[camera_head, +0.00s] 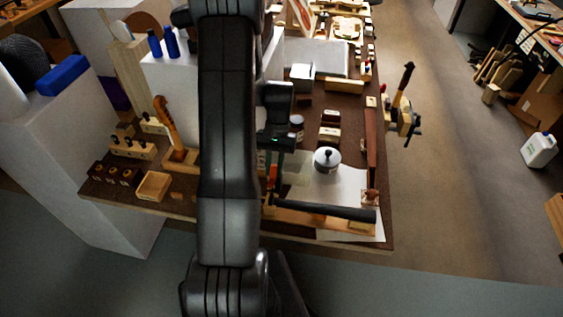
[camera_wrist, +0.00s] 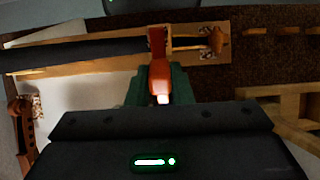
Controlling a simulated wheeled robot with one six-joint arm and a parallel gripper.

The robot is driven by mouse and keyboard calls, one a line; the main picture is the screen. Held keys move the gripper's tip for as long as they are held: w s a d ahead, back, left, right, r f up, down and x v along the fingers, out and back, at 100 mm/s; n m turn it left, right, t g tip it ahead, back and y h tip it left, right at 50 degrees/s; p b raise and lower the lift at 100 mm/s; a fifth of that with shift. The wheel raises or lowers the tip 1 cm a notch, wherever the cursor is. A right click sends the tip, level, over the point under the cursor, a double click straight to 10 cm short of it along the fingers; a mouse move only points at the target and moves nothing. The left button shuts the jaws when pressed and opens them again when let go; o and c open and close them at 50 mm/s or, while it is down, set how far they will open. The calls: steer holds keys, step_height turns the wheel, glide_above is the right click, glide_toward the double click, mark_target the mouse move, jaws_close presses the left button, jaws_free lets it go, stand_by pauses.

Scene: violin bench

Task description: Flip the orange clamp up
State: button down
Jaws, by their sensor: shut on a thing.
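The orange clamp (camera_wrist: 158,72) shows in the middle of the wrist view, set across a wooden board (camera_wrist: 195,58) at the end of a long black bar (camera_wrist: 80,50). My gripper (camera_wrist: 160,84) has its two green fingers on either side of the clamp's lower part and is shut on it. In the head view, a small bit of the orange clamp (camera_head: 272,173) shows beside my dark gripper (camera_head: 274,182), above the left end of the black bar (camera_head: 325,210). The fingers hide part of the clamp, so its exact tilt is hard to tell.
A white sheet (camera_head: 345,190) and a round lidded pot (camera_head: 327,159) lie to the right on the brown bench. A small wooden tray (camera_head: 153,186) and a wooden stand (camera_head: 180,158) are to the left. My arm covers the bench's middle.

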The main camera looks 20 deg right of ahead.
mark_target(274, 165)
steer(key=shift+w+d+r+g, duration=0.1)
steer(key=shift+w+d+g, duration=0.1)
steer(key=shift+g, duration=0.1)
steer(key=c, duration=1.3)
jaws_free()
step_height(274, 165, up, 10)
steer(key=shift+b, duration=0.55)
